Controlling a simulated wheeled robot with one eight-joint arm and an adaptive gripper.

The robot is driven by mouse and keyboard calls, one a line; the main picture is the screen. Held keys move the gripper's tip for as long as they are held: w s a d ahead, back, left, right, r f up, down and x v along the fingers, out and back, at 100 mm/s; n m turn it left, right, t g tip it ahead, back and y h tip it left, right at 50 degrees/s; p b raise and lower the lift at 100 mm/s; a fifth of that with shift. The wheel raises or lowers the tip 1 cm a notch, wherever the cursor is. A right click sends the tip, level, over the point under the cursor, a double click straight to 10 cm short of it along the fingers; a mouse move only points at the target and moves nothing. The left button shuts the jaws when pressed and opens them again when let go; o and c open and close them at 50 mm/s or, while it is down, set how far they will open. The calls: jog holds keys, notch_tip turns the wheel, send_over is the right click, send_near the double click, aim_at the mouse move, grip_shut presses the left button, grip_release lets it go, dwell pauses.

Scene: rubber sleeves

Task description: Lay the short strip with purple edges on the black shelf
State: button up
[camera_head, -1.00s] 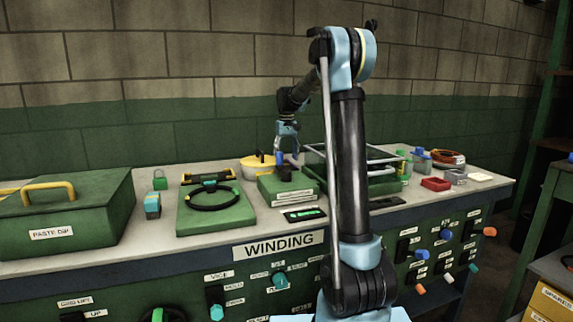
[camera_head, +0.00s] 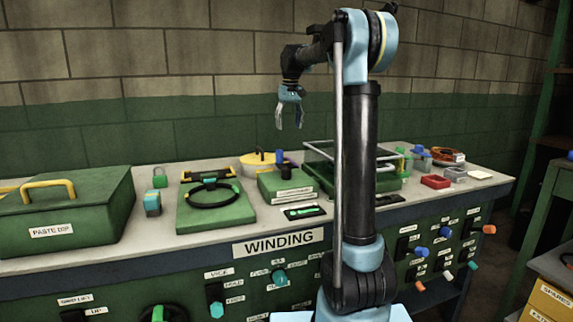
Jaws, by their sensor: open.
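My gripper (camera_head: 289,126) hangs fingers down in the air above the back of the bench, in front of the wall. Its two silvery fingers are apart with nothing visible between them. It is well above the green box with a blue-topped knob (camera_head: 280,157). I cannot make out a short strip with purple edges. I cannot pick out a black shelf for certain; my arm hides part of the bench right of the middle.
The bench (camera_head: 160,232) carries a green PASTE DIP box (camera_head: 60,215) at left and a green plate with a black ring (camera_head: 216,213). A clear-walled green tray (camera_head: 390,186) stands partly behind my arm. Air around my gripper is free.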

send_over(286, 162)
jog(key=s, duration=0.1)
jog(key=f, duration=1.1)
jog(key=shift+d+f, duration=0.35)
jog(key=shift+f, duration=0.05)
jog(key=shift+w+a+f, duration=0.15)
jog(key=shift+w+f, duration=0.05)
jog(key=shift+f, duration=1.15)
jog(key=shift+w+a+f, duration=0.15)
jog(key=shift+f, duration=1.15)
jog(key=c, duration=0.9)
jog(key=shift+c, duration=0.2)
